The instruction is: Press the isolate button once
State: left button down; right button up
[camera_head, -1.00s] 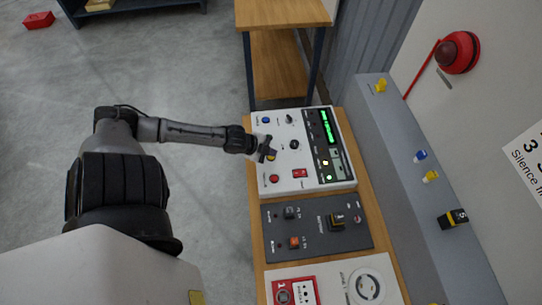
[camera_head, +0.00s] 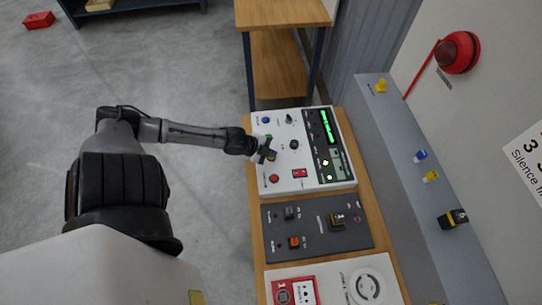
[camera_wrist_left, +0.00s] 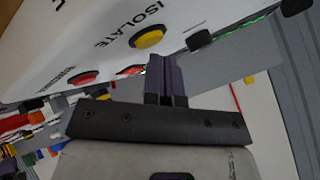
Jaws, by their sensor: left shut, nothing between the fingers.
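The isolate button is a round yellow button (camera_wrist_left: 147,38) beside the printed word ISOLATE on the white panel (camera_wrist_left: 60,50) in the left wrist view. In the head view it is mostly hidden by my gripper, with a bit of yellow beside the fingers. My left gripper (camera_head: 267,152) is shut and empty over the left part of the white control panel (camera_head: 313,184). In the left wrist view its dark fingers (camera_wrist_left: 160,62) end close to the yellow button's edge. I cannot tell whether they touch it. My right gripper is not in view.
The panel also has a red round button (camera_head: 274,179), a red rocker switch (camera_head: 299,173), a blue button (camera_head: 266,120), black knobs and a green display (camera_head: 325,127). A dark grey panel (camera_head: 313,245) lies nearer on the wooden bench. Open floor is at left.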

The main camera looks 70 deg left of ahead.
aim_at(270, 158)
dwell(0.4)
pick_arm(q)
jog(key=shift+f, duration=0.45)
dwell(0.5)
jog(key=shift+r+p, duration=0.85)
jog(key=shift+p, duration=0.05)
jog(key=shift+r, duration=0.1)
jog(key=shift+r+p, duration=0.85)
jog(key=shift+p, duration=0.15)
notch_tip(270, 158, up, 3)
jog(key=p, duration=0.3)
jog(key=shift+r+p, duration=0.1)
jog(key=shift+p, duration=0.3)
